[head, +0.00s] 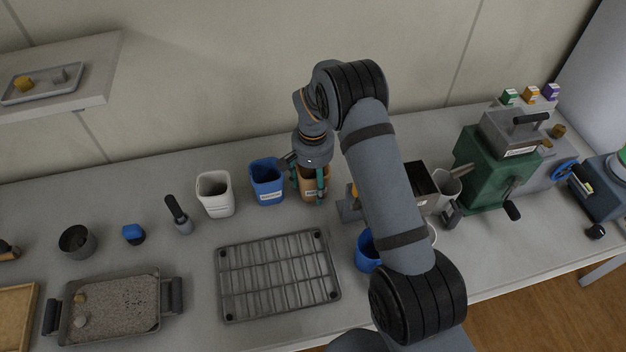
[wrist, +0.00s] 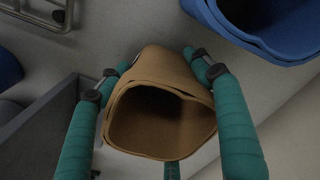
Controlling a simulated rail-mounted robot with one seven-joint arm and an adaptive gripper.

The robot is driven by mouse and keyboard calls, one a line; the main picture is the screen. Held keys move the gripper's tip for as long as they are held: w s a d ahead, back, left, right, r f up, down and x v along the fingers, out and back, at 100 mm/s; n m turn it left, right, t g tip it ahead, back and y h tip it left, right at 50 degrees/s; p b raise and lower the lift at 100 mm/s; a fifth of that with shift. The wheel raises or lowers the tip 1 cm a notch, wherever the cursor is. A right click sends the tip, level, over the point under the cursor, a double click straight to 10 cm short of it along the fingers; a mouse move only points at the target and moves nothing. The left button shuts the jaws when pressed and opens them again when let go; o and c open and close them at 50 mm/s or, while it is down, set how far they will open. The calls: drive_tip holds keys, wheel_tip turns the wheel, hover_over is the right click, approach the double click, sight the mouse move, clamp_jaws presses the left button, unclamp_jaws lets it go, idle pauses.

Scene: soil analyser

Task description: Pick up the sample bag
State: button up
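The sample bag, a brown open-topped paper bag (head: 311,188), stands upright on the bench to the right of a blue labelled container. In the wrist view the bag (wrist: 162,125) is at the centre, its mouth facing the camera and its inside dark and empty-looking. My gripper (head: 308,178) is over the bag with its teal fingers pointing down around it. In the wrist view my gripper (wrist: 160,62) has one finger on each side of the bag, and a third shows at its lower edge. The fingers are spread; any contact is hard to see.
The blue container (head: 267,182) and a white one (head: 215,195) stand left of the bag. A wire rack (head: 278,275) lies in front. Right of the bag, partly behind my arm, are a grey metal item (head: 349,209), a blue cup (head: 367,252) and a green machine (head: 490,172).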

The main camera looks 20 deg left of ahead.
drive_tip(key=c, duration=1)
drive_tip(key=shift+o, duration=0.2)
